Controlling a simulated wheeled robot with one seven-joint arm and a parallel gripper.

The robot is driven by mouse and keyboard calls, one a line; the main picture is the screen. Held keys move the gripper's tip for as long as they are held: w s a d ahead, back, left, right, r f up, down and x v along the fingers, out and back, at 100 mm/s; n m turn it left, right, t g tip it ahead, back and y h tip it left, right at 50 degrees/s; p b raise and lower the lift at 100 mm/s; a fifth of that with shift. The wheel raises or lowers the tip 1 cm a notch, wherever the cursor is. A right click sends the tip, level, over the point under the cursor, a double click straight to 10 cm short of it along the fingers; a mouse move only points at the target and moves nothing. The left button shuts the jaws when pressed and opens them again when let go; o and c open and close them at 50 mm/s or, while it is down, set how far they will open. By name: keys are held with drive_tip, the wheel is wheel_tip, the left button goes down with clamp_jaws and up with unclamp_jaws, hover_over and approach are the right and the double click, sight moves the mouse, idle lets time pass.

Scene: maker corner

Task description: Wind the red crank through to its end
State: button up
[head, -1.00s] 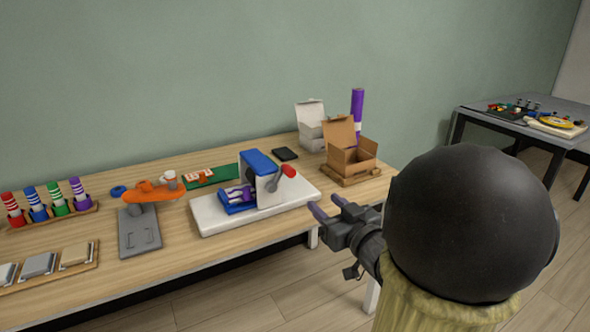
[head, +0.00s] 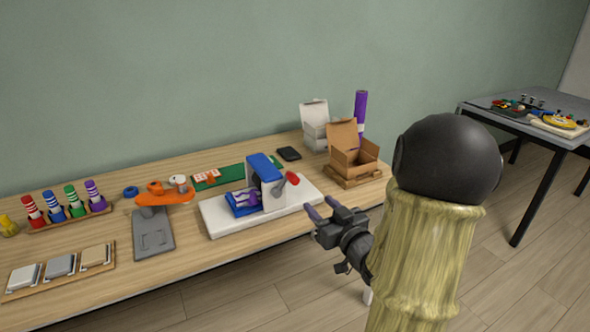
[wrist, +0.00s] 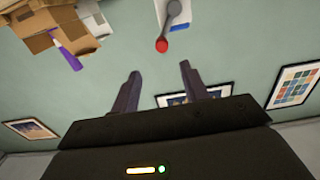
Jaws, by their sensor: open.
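The red crank (head: 292,178) has a grey arm and a red knob, on the right side of a blue and white machine (head: 266,170). The machine stands on a white base (head: 221,222) at the table's front edge. In the wrist view the red knob (wrist: 162,46) shows beyond and between the fingertips, apart from them. My gripper (head: 311,218) is open and empty, to the right of and nearer than the crank. Its two fingers also show in the wrist view (wrist: 159,72). The crank's grey arm (wrist: 172,15) runs up from the knob there.
An open cardboard box (head: 350,158) stands on a wooden tray behind the crank, with a white box (head: 314,130) and a purple roll (head: 360,112) beyond. A grey stand with an orange top (head: 160,198) is left of the machine. Floor is clear in front of the table.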

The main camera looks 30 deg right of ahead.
sight(295, 183)
drive_tip(key=w, duration=0.4)
drive_tip(key=w+p, duration=0.1)
drive_tip(key=w, duration=0.3)
drive_tip(key=w+a, duration=0.1)
drive_tip(key=w, duration=0.4)
drive_tip(key=shift+p, duration=0.35)
drive_tip(key=shift+w+d, duration=0.1)
drive_tip(key=shift+w, duration=0.4)
drive_tip(key=shift+d, duration=0.1)
